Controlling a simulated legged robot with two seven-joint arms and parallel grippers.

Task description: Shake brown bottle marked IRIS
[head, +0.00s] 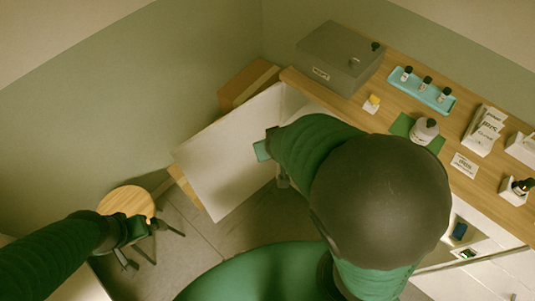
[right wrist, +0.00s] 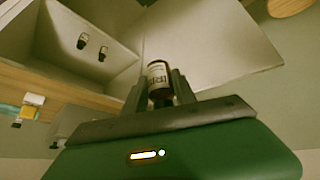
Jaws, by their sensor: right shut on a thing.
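In the right wrist view my right gripper (right wrist: 160,97) is shut on a small brown bottle (right wrist: 158,75) with a pale label, partly legible as IRIS. In the head view my right forearm covers the middle, and the bottle cannot be made out there. My left gripper (head: 130,233) is low at the left, near a round wooden stool (head: 126,201); its fingers are too dark to tell open from shut.
The wooden counter (head: 405,115) carries a grey box (head: 338,57), a teal tray (head: 420,90) with three small bottles and a white vessel (head: 424,131) on a green mat. A white panel (head: 228,150) juts out below. Two dark bottles (right wrist: 82,41) lie in a white compartment.

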